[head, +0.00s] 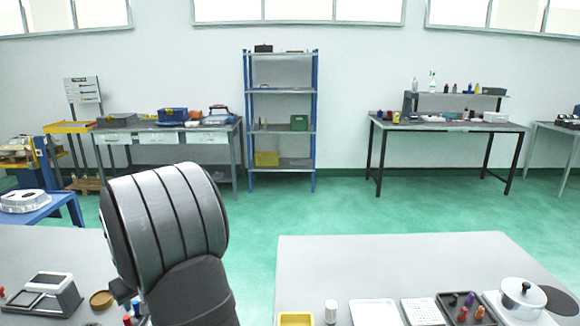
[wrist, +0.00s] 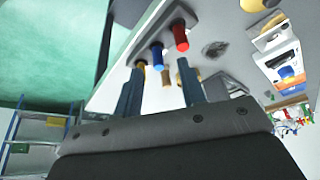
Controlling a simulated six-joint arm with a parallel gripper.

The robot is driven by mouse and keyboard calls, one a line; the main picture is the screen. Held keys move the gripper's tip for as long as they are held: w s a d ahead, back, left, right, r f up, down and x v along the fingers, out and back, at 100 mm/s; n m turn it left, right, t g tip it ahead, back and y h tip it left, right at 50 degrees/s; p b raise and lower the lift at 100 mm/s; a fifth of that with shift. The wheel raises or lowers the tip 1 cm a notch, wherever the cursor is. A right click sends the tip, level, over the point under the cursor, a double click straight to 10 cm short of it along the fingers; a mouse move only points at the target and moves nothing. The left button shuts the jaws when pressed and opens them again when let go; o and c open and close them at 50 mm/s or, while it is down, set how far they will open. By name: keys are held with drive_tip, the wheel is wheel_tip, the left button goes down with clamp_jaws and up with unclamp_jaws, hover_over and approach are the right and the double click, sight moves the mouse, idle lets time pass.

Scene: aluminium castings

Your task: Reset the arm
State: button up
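My gripper (wrist: 160,66) shows in the wrist view with its two dark fingers apart and nothing visibly held between them. Past the fingertips are a red-capped piece (wrist: 180,36) and a blue-capped piece (wrist: 156,56), with smaller yellow and brown ends close by. I cannot tell how far these are from the fingers. In the head view my arm rises over the left table and the gripper itself is hidden. Red and blue pieces (head: 136,304) show beside the arm there.
The left table (head: 50,250) also holds a grey device (head: 50,294) and a brown round dish (head: 101,299). The right table (head: 400,260) carries a yellow tray (head: 296,319), a white tray (head: 374,313) and a lidded pot (head: 523,292). Green floor (head: 255,225) lies clear between the tables.

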drive_tip(key=w+d+r, duration=0.2)
drive_tip(key=d+r, duration=0.3)
drive_tip(key=d, duration=0.3)
drive_tip(key=s+a+n+g, duration=0.15)
drive_tip(key=s+a, duration=0.25)
drive_tip(key=a, duration=0.5)
drive_tip(key=s+a+n, duration=0.3)
drive_tip(key=a, duration=0.6)
drive_tip(key=shift+y, duration=0.4)
drive_tip(key=shift+s+a+f, duration=0.95)
drive_tip(key=shift+a+f, duration=0.45)
drive_tip(key=shift+a, duration=0.3)
drive_tip(key=shift+s+a+f, duration=0.9)
drive_tip(key=shift+a+f, duration=0.55)
drive_tip(key=shift+a, duration=0.2)
drive_tip(key=shift+s+a+f, duration=0.95)
drive_tip(key=shift+a+f, duration=0.45)
drive_tip(key=shift+a, duration=0.3)
